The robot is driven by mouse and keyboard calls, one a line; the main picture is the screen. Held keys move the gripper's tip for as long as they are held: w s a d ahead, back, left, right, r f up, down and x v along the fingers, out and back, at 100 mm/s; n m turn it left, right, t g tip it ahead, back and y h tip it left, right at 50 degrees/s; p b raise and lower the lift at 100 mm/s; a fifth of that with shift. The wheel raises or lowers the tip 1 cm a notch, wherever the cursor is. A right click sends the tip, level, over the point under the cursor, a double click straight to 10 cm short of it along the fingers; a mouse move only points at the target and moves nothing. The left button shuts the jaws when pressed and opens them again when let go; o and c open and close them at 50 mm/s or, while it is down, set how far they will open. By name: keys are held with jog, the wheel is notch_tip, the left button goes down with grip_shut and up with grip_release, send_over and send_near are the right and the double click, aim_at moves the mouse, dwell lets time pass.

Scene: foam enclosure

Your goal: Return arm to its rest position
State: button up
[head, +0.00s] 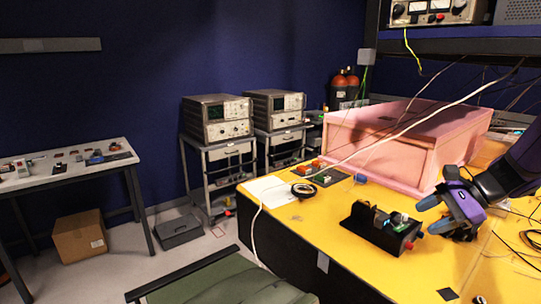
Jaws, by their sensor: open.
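My gripper (432,215) is at the right of the head view, above the yellow tabletop (305,228). Its two blue-tipped fingers stand apart with nothing seen between them. The gripper is close to the right end of a small black device (372,234) with a green part and a red knob. I cannot tell whether it touches this device. My arm comes in from the right edge, in front of the pink foam enclosure (394,163).
The pink enclosure fills the back of the table, under a shelf (455,46) with instruments. Cables (425,115) hang across it. A black tape roll (305,191) lies at left. A green chair (220,280) stands before the table. Floor at left is partly clear.

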jog(key=s+a+r+n+t+h, duration=0.1)
jog(key=s+a+r+n+h, duration=0.1)
jog(key=s+r+n+h, duration=0.2)
jog(key=s+a+r+n+t+h, duration=0.1)
jog(key=s+a+r+n+h, duration=0.2)
jog(key=s+r+n, duration=0.6)
jog(key=s+n+h, duration=0.2)
jog(key=s, duration=0.5)
jog(key=shift+s+a+r, duration=0.25)
jog(key=shift+a+r, duration=0.05)
jog(key=shift+r, duration=0.05)
jog(key=shift+s, duration=0.1)
dwell(0.4)
